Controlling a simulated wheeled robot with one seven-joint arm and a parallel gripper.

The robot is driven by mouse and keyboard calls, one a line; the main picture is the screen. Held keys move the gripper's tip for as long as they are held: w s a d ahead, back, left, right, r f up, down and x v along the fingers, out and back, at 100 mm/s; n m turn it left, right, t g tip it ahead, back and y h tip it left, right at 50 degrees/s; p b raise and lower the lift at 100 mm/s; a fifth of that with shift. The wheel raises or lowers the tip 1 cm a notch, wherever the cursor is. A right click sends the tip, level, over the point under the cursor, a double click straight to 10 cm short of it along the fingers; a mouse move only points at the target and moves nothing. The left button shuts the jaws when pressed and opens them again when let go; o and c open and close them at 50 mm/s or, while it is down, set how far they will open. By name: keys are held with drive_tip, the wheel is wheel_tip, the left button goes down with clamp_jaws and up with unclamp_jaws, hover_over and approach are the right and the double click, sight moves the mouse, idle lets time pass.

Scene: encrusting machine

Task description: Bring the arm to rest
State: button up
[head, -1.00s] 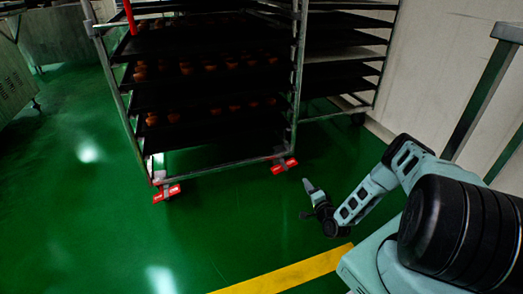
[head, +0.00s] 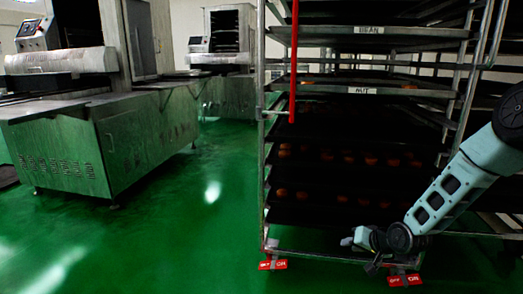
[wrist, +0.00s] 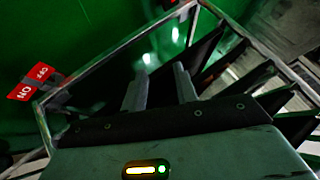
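My arm (head: 450,190) reaches in from the right of the head view, bent downward. My gripper (head: 350,240) is low in front of the rack's bottom right part, pointing left. In the wrist view its two fingers (wrist: 160,75) stand apart with nothing between them, so it is open and empty. Behind the fingers are green floor and the rack's metal frame. I cannot tell whether the gripper touches the rack.
A tray rack (head: 262,170) with labelled shelves and several brown pieces stands close behind my arm. Red caster brakes (head: 272,265) show at its foot, one also in the wrist view (wrist: 35,82). Steel machines (head: 110,140) stand left. Green floor (head: 180,230) is clear between.

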drive_tip(key=s+a+r+n+g+h+p, duration=0.15)
drive_tip(key=s+a+r+n+g, duration=0.4)
drive_tip(key=s+a+r, duration=1)
drive_tip(key=s+d+r+n+g+h+p, duration=0.15)
drive_tip(key=s+r, duration=0.25)
drive_tip(key=s, duration=0.8)
drive_tip(key=s+r+n+g+p, duration=0.1)
drive_tip(key=s+r+n, duration=0.3)
drive_tip(key=s, duration=0.7)
wheel_tip(320, 180, up, 39)
drive_tip(key=s+p, duration=0.1)
drive_tip(key=p, duration=3.7)
drive_tip(key=shift+h, duration=0.3)
drive_tip(key=shift+s+f, duration=0.1)
